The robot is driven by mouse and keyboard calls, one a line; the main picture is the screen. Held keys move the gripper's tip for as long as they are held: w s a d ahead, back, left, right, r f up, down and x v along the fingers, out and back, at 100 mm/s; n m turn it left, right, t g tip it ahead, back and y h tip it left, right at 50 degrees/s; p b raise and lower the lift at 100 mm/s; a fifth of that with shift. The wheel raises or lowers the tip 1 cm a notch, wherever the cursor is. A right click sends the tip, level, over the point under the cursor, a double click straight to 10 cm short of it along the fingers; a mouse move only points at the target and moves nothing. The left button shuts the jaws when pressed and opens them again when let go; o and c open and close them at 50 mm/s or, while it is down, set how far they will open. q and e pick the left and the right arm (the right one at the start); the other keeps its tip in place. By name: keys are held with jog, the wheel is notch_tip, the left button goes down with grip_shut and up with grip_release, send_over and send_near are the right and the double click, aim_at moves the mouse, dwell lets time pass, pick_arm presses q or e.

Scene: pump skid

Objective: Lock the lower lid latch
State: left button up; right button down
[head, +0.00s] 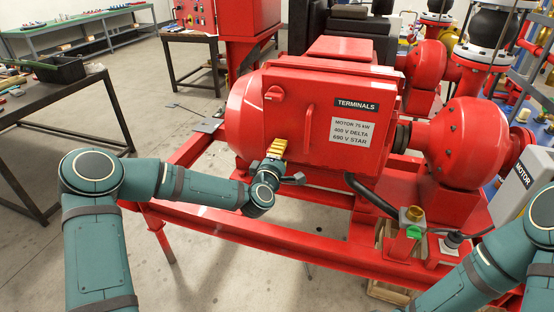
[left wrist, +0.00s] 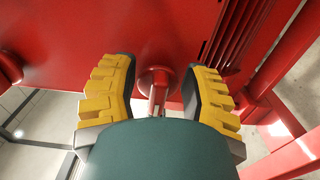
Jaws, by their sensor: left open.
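The red terminal box (head: 330,100) on the pump motor has a lid labelled TERMINALS. A red upper latch (head: 274,93) with a round base shows near the lid's upper left. The lower latch (left wrist: 157,84), a red round knob with a narrow handle, shows in the left wrist view; in the head view my gripper hides it. My left gripper (head: 277,148) has yellow fingers at the lid's lower left. In the left wrist view it (left wrist: 162,90) is open, with the knob between its fingers and a gap on both sides. My right gripper is out of view.
A red lid handle (head: 309,122) stands right of my left gripper. The red skid frame (head: 290,238) runs below. A dark table (head: 70,95) stands at left, with open floor between.

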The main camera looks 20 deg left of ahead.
pick_arm(q)
jog(key=s, duration=1.1)
jog(key=shift+s+a, duration=0.3)
jog(key=shift+s, duration=0.05)
jog(key=s+d+f+m+g+h, duration=0.2)
jog(key=s+d+f+m+g, duration=0.3)
jog(key=f, duration=0.4)
jog(key=s+d+f+m+g+h, duration=0.2)
jog(key=s+d+f+m+g, duration=0.25)
jog(key=f, duration=0.55)
jog(key=s+f+m+g, duration=0.6)
jog(key=s+f, duration=0.2)
jog(key=s, duration=0.4)
jog(key=shift+s+a+g+y, duration=0.3)
jog(key=shift+a+g, duration=0.05)
jog(key=shift+a, duration=0.05)
